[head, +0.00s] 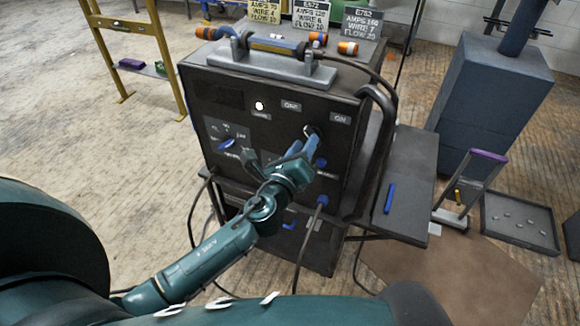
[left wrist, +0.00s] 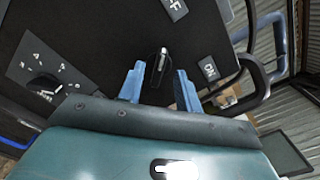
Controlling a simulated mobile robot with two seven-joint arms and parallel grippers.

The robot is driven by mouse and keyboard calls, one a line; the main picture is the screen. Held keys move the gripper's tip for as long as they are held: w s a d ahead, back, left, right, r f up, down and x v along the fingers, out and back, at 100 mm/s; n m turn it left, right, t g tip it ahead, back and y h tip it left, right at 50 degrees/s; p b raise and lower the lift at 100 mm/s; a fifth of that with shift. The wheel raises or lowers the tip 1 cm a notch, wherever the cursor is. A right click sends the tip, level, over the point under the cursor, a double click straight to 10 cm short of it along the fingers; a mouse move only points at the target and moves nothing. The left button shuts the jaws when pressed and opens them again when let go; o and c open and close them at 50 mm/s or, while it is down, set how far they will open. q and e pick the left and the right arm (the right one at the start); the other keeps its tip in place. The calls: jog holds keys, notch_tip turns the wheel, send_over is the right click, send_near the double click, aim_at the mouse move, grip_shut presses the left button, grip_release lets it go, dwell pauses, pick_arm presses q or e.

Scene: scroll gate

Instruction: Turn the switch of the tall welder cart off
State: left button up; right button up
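The tall welder cart (head: 225,105) is a dark box with a grey handle on top. Its front panel has a lit white lamp (head: 259,106), an OFF label (head: 291,106) and an ON label (head: 340,118). The black switch (head: 312,132) sits below and between these labels, partly behind my gripper. In the left wrist view the switch (left wrist: 160,63) is a narrow knob with a pale mark. My left gripper (left wrist: 159,88) is open, with one blue finger on each side of the switch and visible gaps. Whether the fingertips reach past its front is unclear. My right gripper is out of view.
Cables hang down the front, and a dark side rail (head: 380,140) curves along the right. A side shelf (head: 405,185) holds a blue stick. A blue-grey block (head: 490,95) stands right. Open floor lies left.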

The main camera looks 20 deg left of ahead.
pick_arm(q)
jog(key=s+b, duration=0.1)
jog(key=s, duration=0.9)
jog(key=shift+s+a, duration=0.15)
jog(key=shift+a, duration=0.05)
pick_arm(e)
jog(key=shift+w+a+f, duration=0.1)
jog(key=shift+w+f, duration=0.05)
